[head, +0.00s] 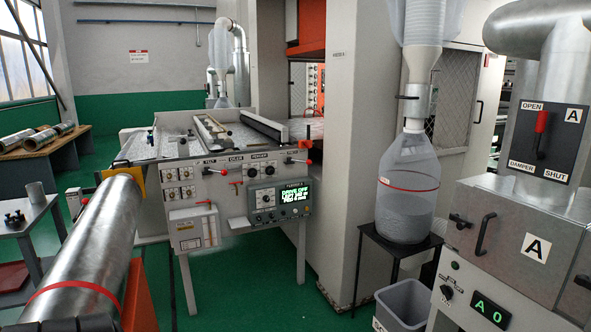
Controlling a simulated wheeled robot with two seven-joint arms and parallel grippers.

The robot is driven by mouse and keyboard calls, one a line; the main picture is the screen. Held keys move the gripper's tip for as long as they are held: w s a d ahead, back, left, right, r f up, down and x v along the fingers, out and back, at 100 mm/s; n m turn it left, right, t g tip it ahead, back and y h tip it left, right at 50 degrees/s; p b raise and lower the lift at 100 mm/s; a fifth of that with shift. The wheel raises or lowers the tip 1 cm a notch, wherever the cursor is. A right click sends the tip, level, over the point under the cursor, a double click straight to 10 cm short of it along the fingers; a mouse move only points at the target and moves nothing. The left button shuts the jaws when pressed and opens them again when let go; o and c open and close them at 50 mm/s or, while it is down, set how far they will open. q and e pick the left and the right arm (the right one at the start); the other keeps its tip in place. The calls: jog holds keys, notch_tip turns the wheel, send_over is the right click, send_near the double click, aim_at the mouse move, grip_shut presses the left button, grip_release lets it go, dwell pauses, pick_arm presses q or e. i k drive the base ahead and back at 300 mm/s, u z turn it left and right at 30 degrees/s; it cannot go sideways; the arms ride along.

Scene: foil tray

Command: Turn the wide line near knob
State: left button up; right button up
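A pale control panel (220,205) on the front of the tray machine carries several knobs. A cluster of small knobs (179,183) with white labels sits at its upper left. A larger dark round knob (252,172) sits right of centre. A grey display box (279,201) with green text shows below it. Labels are too small to read, so I cannot tell which knob is the wide line near knob or which way it points. Another black knob (447,292) is on the cabinet at lower right. Neither of my grippers is in view.
A large metal roll (95,245) with a red band fills the left foreground. Right are a clear collection bag (408,195) on a black stand, a grey bin (405,306) and a cabinet (520,240) marked A. Green floor (240,285) is open before the panel.

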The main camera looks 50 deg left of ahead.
aim_at(270, 171)
jog(key=i, duration=1)
jog(key=u, duration=2.35)
jog(key=i, duration=2.6)
jog(key=u, duration=0.05)
